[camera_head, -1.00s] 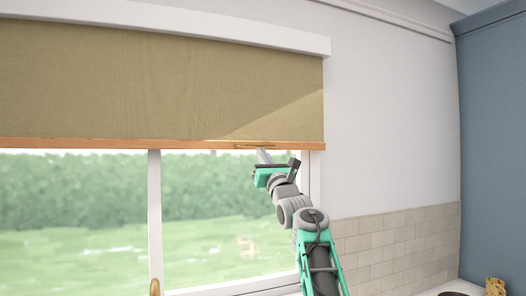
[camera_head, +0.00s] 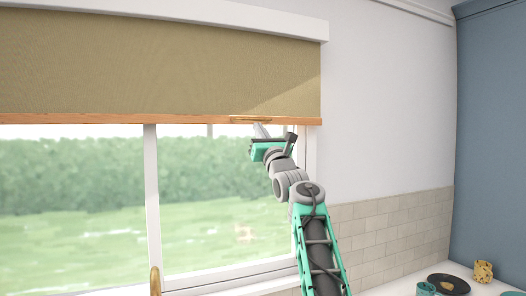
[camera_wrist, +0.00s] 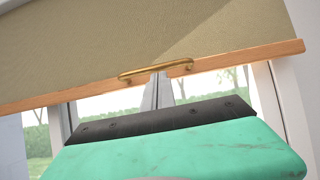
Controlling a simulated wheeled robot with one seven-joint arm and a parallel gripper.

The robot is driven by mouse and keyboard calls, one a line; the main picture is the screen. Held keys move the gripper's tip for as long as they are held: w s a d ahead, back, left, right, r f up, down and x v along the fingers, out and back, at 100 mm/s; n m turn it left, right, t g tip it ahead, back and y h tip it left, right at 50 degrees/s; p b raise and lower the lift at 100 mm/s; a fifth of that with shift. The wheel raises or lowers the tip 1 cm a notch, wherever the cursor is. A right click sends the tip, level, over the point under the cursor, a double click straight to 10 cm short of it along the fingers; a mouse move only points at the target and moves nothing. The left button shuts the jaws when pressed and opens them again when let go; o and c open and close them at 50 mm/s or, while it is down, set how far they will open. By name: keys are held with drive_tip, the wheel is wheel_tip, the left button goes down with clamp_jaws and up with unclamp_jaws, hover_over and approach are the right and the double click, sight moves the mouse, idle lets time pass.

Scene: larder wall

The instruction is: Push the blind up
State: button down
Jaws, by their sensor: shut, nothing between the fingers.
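The tan roller blind (camera_head: 170,65) covers the upper part of the window. Its wooden bottom bar (camera_head: 100,118) runs across the window and carries a brass handle (camera_head: 249,118) near the right end. In the wrist view the handle (camera_wrist: 155,69) lies along the wooden bar (camera_wrist: 235,57). My gripper (camera_head: 260,129) is shut and empty, pointing up, with its tips at the underside of the handle. In the wrist view the shut fingers (camera_wrist: 158,88) reach the middle of the handle; I cannot tell whether they press on it or on the bar.
The window frame (camera_head: 152,200) stands below the blind, with greenery outside. A blue cabinet (camera_head: 490,140) is at the right. On the counter at lower right are a dark plate (camera_head: 448,284), a yellow patterned item (camera_head: 482,271) and a teal item (camera_head: 427,289).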

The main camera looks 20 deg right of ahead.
drive_tip(key=w+a+f+b+v, duration=0.1)
drive_tip(key=f+b+v, duration=0.1)
drive_tip(key=b+v, duration=1.1)
drive_tip(key=s+a+f+m+g+h+p, duration=0.15)
drive_tip(key=f+m+g, duration=0.25)
drive_tip(key=f+m, duration=0.5)
drive_tip(key=s+a+f+m+g, duration=0.3)
drive_tip(key=f+m+g, duration=0.15)
drive_tip(key=f, duration=0.85)
drive_tip(key=s+a+f+m+g, duration=0.2)
drive_tip(key=f+m+g, duration=0.1)
drive_tip(key=f+m, duration=0.65)
drive_tip(key=s+a+f+m+g, duration=0.1)
drive_tip(key=s+f+m+g, duration=0.2)
drive_tip(key=s+f, duration=0.6)
drive_tip(key=s+a+f+m+g+p, duration=0.1)
drive_tip(key=s+a+f+m+g, duration=0.1)
drive_tip(key=s+f+m, duration=0.4)
drive_tip(key=s+a+f+m+g, duration=0.1)
drive_tip(key=s+f+m+g, duration=0.4)
drive_tip(key=s+f, duration=0.8)
drive_tip(key=shift+s+a+f, duration=0.15)
drive_tip(key=shift+f, duration=0.85)
